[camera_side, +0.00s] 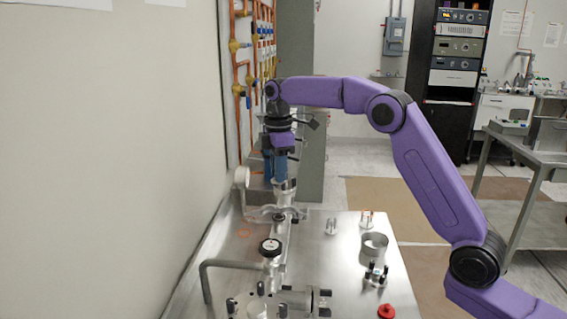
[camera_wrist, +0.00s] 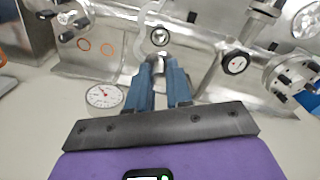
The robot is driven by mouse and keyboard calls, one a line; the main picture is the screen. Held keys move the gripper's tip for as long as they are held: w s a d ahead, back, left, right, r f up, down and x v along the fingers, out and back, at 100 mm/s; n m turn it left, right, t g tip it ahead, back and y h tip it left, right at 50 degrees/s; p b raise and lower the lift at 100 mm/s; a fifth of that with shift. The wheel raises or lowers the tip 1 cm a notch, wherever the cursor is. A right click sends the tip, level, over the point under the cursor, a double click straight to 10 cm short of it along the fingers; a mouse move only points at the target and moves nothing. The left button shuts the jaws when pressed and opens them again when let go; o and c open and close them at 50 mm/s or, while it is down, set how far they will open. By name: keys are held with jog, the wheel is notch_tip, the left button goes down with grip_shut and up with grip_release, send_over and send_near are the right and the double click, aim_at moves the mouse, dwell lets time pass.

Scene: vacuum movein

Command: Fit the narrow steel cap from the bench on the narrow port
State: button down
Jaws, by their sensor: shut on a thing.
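My gripper (camera_side: 277,178) points down over the far end of the steel pipework on the bench. Its blue fingers are shut on a small silver metal piece, which I take to be the narrow steel cap (camera_wrist: 158,69); in the wrist view it shows between the fingertips, mostly hidden by them. In the side view a steel port (camera_side: 286,187) with a round flanged top stands right at the fingertips. I cannot tell whether the cap touches it or is held just above.
A white dial gauge (camera_wrist: 104,95) is close to the fingers. A black-knobbed valve (camera_side: 270,246) and bent pipe stand nearer. A wall rises at left.

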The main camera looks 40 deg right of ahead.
jog(key=shift+f, duration=4.8)
jog(key=shift+f, duration=0.55)
jog(key=c, duration=0.9)
grip_release()
jog(key=shift+c, duration=0.2)
notch_tip(320, 180, up, 18)
jog(key=shift+f, duration=0.25)
